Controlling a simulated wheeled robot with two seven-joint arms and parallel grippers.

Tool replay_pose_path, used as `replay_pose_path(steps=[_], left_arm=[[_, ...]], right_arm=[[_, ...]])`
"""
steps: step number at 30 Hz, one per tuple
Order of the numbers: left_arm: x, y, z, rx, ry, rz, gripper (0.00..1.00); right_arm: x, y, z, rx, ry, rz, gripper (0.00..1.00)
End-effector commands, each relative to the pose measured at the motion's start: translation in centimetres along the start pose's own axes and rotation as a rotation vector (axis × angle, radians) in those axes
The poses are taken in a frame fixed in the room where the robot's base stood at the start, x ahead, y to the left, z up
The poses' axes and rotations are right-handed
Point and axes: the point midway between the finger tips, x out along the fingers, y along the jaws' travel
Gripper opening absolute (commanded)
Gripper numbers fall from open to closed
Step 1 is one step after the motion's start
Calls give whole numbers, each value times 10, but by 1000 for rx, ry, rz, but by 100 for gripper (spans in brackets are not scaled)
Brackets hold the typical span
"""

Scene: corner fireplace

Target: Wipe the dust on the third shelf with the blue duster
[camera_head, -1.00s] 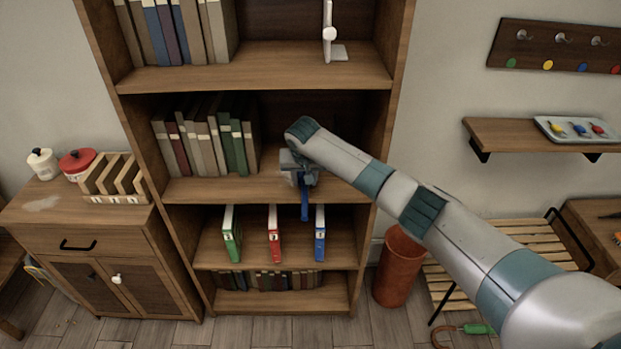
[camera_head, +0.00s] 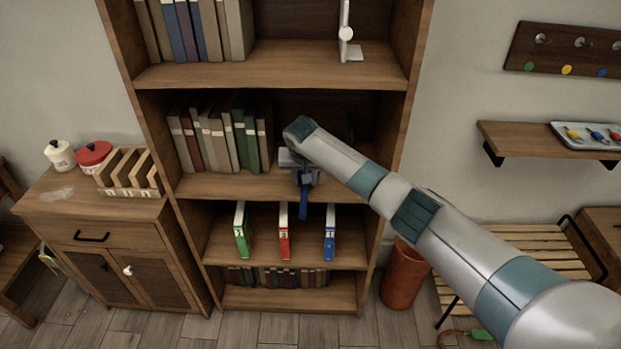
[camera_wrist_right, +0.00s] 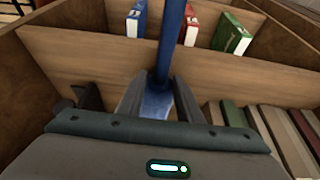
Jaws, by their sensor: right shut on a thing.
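The bookcase shelf (camera_head: 225,187) with grey, red and green books has my right gripper (camera_head: 303,176) at its front edge, right of the books. This gripper is shut on the blue duster (camera_head: 304,205), whose blue handle hangs down in front of the binder shelf below. In the right wrist view the blue handle (camera_wrist_right: 172,40) stands between the fingers (camera_wrist_right: 158,100). The duster's head is hidden, and I cannot tell whether it touches the board. I see no clear dust on this shelf; the arm covers part of it. My left gripper is not in view.
Books (camera_head: 218,138) stand close left of the gripper. Green, red (camera_head: 284,232) and blue binders stand below. The bookcase's right side wall (camera_head: 402,130) is near my forearm. A low cabinet (camera_head: 100,215) with jars stands left, a bin (camera_head: 404,275) right.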

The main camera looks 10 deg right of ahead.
Motion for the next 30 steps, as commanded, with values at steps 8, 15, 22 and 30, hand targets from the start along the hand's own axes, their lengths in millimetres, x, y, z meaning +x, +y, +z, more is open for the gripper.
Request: replay_pose_path(steps=[8,15,22,30], left_arm=[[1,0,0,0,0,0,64],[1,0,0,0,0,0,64],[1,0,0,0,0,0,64],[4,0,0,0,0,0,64]], right_arm=[[1,-13,1,1,-2,0,15],[1,-13,1,0,-2,0,15],[1,-19,2,0,-3,-1,15],[0,-39,1,0,-2,-1,15]])
